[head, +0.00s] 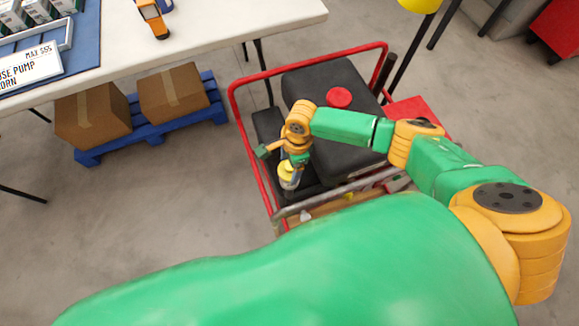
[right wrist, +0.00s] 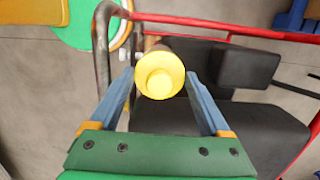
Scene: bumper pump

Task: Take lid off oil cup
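The oil cup (head: 287,181) stands on the cart's near side in the head view, with a yellow lid (head: 285,168) on top. In the right wrist view the round yellow lid (right wrist: 160,74) faces the camera, and most of the cup is hidden beneath it. My right gripper (right wrist: 160,77) is open, with its two blue fingers on either side of the lid. Their tips are very close to its edges; contact cannot be made out. In the head view the right gripper (head: 286,156) is just above the lid and partly hides it. My left gripper is not in view.
The cart has a red rail (head: 262,180) around a dark machine block (head: 325,85) with a red cap (head: 338,98). A white table (head: 215,30) stands at the upper left, with cardboard boxes (head: 92,116) on a blue pallet (head: 150,132) below. Open floor lies left of the cart.

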